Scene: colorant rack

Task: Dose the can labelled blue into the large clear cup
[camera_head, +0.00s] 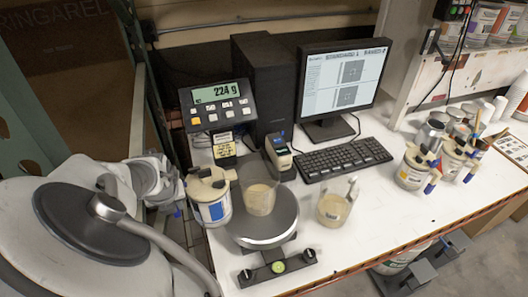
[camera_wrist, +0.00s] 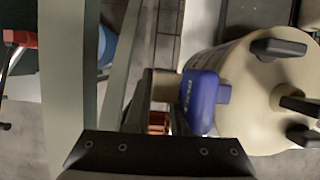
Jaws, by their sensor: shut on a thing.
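A cream-lidded can with a blue label (camera_head: 212,211) is at the left end of the bench, beside the scale and roughly upright. In the wrist view its pale lid (camera_wrist: 262,92) has dark knobs, and a blue handle (camera_wrist: 205,98) sticks out from its side. My gripper (camera_head: 176,190) is on the left of this can, shut on its handle; the exact grip is partly hidden. I cannot tell whether the can touches the bench. The large clear cup (camera_head: 259,190) stands on the round scale plate (camera_head: 262,232), right of the can, with pale material inside.
The scale display (camera_head: 221,94) reads 224 g. A small dark device (camera_head: 279,155) stands behind the cup. A smaller cup with a stick (camera_head: 333,209) is to the right. Several cans with blue handles (camera_head: 415,168) stand farther right. A keyboard (camera_head: 343,157) and monitor are behind.

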